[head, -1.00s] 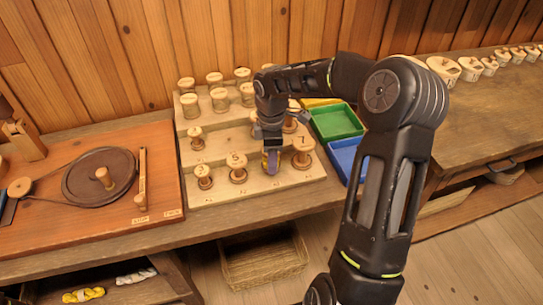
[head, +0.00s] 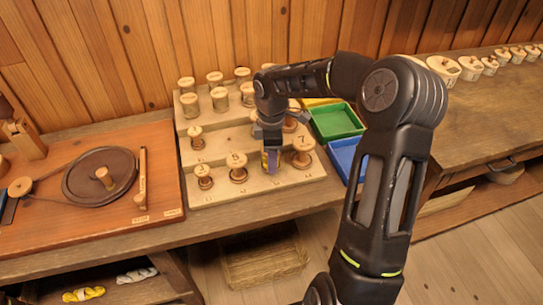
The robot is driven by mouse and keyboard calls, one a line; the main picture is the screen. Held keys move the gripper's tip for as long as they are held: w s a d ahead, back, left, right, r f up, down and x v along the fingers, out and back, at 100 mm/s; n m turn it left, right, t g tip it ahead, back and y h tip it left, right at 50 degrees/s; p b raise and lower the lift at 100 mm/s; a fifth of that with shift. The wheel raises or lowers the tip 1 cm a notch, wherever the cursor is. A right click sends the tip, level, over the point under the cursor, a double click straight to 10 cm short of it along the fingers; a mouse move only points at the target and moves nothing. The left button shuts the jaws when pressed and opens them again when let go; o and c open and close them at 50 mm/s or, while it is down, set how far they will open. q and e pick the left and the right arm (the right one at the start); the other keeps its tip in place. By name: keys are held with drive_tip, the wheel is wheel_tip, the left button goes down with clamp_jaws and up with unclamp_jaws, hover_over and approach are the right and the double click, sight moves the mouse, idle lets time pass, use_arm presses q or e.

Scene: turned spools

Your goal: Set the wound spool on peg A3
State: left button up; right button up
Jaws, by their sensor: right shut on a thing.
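The wound spool (head: 271,163), with purple and yellowish colour showing, is held by my right gripper (head: 270,150). The gripper is shut on it and points down over the front step of the stepped wooden peg rack (head: 258,187). The spool is between a front-row spool (head: 237,167) on its left and another front-row spool (head: 303,152) on its right. It looks close to the step, but I cannot tell whether it sits on a peg. The fingers hide much of it. Peg labels are too small to read. My left gripper is not in view.
More spools stand on the rack, including a front-left one (head: 204,176) and a middle-row one (head: 196,138). Green (head: 336,121) and blue (head: 346,160) trays lie right of the rack. A winding board (head: 150,185) is at left. A basket (head: 263,262) sits below.

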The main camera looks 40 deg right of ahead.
drive_tip(key=shift+f+b, duration=0.3)
drive_tip(key=shift+f, duration=0.2)
drive_tip(key=o, duration=1.1)
drive_tip(key=shift+c, duration=0.2)
drive_tip(key=shift+r, duration=0.1)
wheel_tip(320, 180, up, 6)
drive_tip(key=p, duration=0.4)
drive_tip(key=shift+f+p, duration=0.2)
drive_tip(key=shift+p, duration=0.1)
drive_tip(key=shift+r+p, duration=2)
drive_tip(key=shift+r, duration=0.65)
drive_tip(key=shift+f, duration=0.15)
